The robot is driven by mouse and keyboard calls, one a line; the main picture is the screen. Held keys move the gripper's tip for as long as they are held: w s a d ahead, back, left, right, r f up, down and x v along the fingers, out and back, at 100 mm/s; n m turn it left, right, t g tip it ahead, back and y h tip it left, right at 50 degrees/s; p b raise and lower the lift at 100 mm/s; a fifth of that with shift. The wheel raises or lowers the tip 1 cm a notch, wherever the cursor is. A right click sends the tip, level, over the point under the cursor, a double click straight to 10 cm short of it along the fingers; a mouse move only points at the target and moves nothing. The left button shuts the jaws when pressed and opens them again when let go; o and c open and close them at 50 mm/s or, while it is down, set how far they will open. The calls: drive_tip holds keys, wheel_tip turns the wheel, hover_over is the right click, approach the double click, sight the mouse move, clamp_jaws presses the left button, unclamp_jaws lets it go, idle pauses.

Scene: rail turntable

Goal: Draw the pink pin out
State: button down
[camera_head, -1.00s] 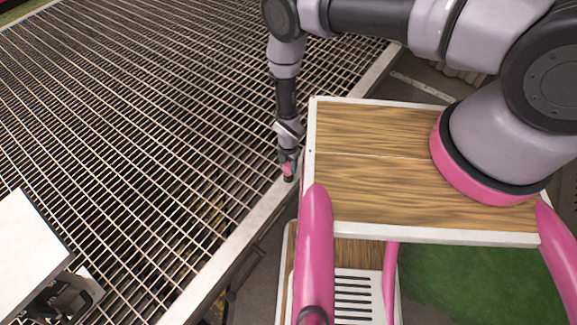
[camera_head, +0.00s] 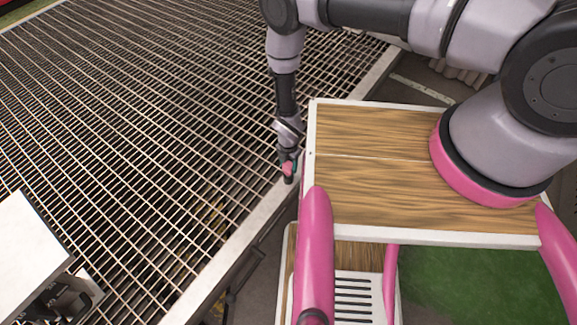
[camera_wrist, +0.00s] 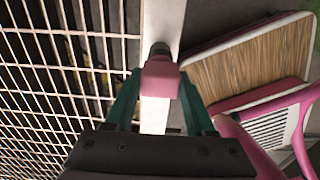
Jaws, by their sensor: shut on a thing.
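The pink pin (camera_wrist: 160,78) is between the two green fingers of my gripper (camera_wrist: 158,92) in the wrist view. The fingers are shut on its pink block-like head. A dark round part shows at its far end, over the pale edge beam of the grating. In the head view the pink pin (camera_head: 288,168) shows small at the end of my gripper (camera_head: 289,170), at the grating's right edge, beside my wooden deck. I cannot tell whether the pin still sits in a hole.
A metal grating (camera_head: 130,130) fills the left, with a pale edge beam (camera_head: 225,262) along its right side. A white box-like surface (camera_head: 25,255) stands at the lower left. Dark floor shows beyond the beam.

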drive_tip(key=shift+r, duration=2.45)
drive_tip(key=shift+r, duration=0.1)
drive_tip(key=shift+r, duration=2.4)
